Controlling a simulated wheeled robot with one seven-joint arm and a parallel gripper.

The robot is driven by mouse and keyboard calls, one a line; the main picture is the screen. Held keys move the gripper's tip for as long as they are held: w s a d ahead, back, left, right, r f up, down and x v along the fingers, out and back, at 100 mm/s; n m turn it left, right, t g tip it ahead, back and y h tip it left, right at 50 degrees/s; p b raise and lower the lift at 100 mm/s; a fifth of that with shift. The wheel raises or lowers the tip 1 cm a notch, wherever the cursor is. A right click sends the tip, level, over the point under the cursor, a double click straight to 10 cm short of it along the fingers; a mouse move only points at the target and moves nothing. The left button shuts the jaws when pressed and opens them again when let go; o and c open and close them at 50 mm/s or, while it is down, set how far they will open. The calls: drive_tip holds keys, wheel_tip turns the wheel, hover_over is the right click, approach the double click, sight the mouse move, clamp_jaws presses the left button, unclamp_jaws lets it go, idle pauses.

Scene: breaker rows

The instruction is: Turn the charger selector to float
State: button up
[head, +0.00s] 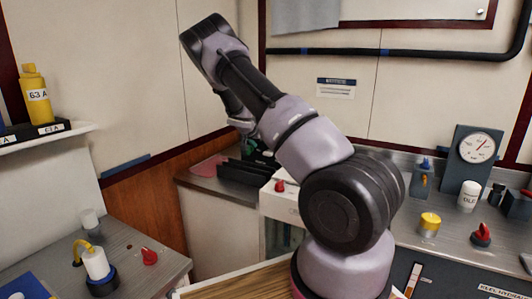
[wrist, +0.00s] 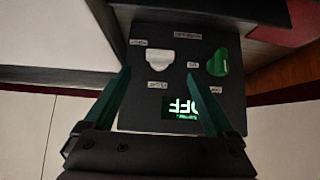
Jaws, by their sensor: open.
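In the wrist view a dark panel (wrist: 140,95) carries a white knob (wrist: 160,59) and a green knob (wrist: 218,62). Small labels surround the white knob, too small to read, so I cannot tell which knob is the charger selector or which mark is float. A lit green display (wrist: 181,107) on the panel appears to read OFF, upside down and partly covered by a finger. My gripper (wrist: 158,73) is open, its dark green fingers on either side of the white knob, with nothing held. I cannot tell whether they touch it. In the head view my arm largely hides this area.
In the head view a right-hand counter holds a yellow knob-like cylinder (head: 429,225), a white canister (head: 468,195), a red-topped item (head: 481,235) and a gauge (head: 478,147). A yellow bottle (head: 35,96) stands on a shelf.

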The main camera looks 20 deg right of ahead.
sight(267, 153)
drive_tip(key=x, duration=0.6)
drive_tip(key=shift+w+f, duration=0.1)
drive_tip(key=shift+d, duration=0.1)
drive_tip(key=shift+c, duration=0.3)
drive_tip(key=c, duration=1.3)
